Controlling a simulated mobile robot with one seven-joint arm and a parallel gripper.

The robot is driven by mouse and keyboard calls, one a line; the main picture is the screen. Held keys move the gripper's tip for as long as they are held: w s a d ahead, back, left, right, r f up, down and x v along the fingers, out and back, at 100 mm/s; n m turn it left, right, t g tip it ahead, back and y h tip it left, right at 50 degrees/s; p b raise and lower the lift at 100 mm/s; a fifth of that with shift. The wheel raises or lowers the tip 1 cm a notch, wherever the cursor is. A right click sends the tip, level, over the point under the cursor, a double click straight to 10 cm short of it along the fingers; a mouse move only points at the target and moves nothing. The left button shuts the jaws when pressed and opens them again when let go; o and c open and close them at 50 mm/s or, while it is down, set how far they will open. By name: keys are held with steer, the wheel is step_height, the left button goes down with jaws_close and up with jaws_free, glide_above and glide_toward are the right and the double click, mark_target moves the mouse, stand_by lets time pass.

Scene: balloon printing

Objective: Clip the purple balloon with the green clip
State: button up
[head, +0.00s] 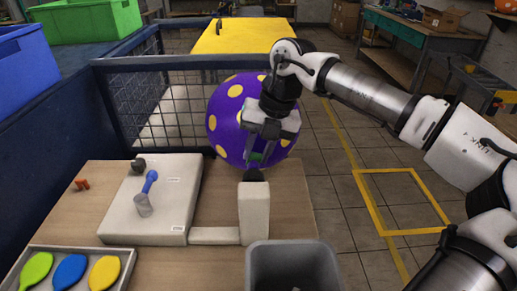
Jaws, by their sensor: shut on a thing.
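The purple balloon (226,122) with yellow dots is inflated and sits above a white nozzle post (254,212) at the table's far side. My gripper (259,155) points down in front of the balloon, just above the post. It is shut on the green clip (256,158), which shows as a small green patch between the fingertips. The clip is close to the dark top of the post, at the balloon's lower end. The balloon's neck is hidden, so I cannot tell whether the clip is around it.
A white machine base (150,215) carries a blue-handled tool (150,182) and a dark knob (138,165). A tray (118,252) holds green, blue and yellow flat balloons. A grey bin (292,250) stands in front of the post. A mesh fence (165,118) stands behind. An orange piece (82,184) lies at left.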

steer(key=shift+f, duration=0.15)
steer(key=o, duration=0.9)
steer(key=shift+p+v, duration=2.95)
steer(key=shift+v, duration=1.6)
